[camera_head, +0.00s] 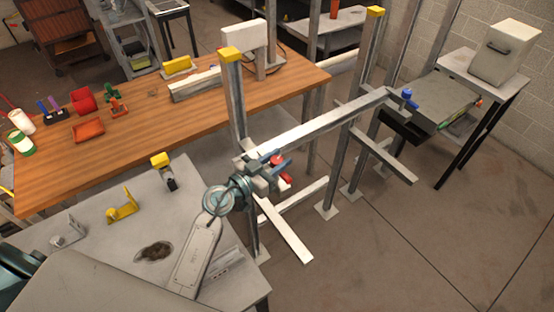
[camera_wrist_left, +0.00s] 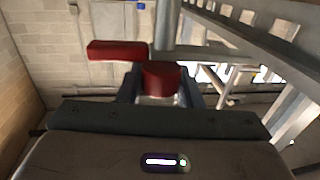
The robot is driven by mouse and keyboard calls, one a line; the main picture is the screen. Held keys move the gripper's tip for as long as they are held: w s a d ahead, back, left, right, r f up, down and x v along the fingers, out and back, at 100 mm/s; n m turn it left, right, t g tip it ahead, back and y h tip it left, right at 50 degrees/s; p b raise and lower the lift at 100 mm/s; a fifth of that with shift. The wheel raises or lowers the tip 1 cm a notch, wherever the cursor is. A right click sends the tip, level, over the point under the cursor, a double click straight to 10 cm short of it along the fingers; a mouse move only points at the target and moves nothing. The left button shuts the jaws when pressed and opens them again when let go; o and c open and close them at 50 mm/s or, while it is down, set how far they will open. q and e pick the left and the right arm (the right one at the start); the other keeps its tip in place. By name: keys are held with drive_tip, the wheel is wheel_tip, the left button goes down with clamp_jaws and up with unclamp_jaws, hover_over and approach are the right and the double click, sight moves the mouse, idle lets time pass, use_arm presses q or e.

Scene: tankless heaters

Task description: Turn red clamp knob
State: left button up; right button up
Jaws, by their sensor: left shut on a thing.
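The red clamp knob (camera_head: 279,159) is at the near end of a grey metal rail (camera_head: 320,122) on a metal frame. My left gripper (camera_head: 272,172) is at the knob, and its fingers partly cover it. In the left wrist view the round red knob (camera_wrist_left: 160,77) sits between the two fingers (camera_wrist_left: 161,88), and the gripper is shut on it. A longer red piece (camera_wrist_left: 117,50) shows beyond it to the left; I cannot tell what it belongs to. My right gripper is not in view.
A blue knob (camera_head: 407,94) is at the rail's far end. A wooden workbench (camera_head: 150,140) with tools is behind, and a grey table (camera_head: 110,185) with yellow fittings is at left. Open floor (camera_head: 400,250) lies at right.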

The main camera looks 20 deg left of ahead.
use_arm(q)
drive_tip(key=n+t+y, duration=0.1)
drive_tip(key=n+y, duration=0.1)
drive_tip(key=y, duration=0.2)
drive_tip(key=shift+n+t, duration=0.4)
drive_tip(key=shift+n+y, duration=0.5)
drive_tip(key=shift+y, duration=0.6)
drive_tip(key=shift+n, duration=0.3)
drive_tip(key=o, duration=1)
drive_tip(key=shift+c, duration=0.2)
drive_tip(key=shift+s, duration=0.1)
drive_tip(key=shift+s+a+f, duration=0.1)
drive_tip(key=shift+s, duration=0.2)
drive_tip(key=s+a+b, duration=0.1)
drive_tip(key=s+b, duration=0.1)
drive_tip(key=s, duration=0.8)
drive_tip(key=shift+a, duration=0.2)
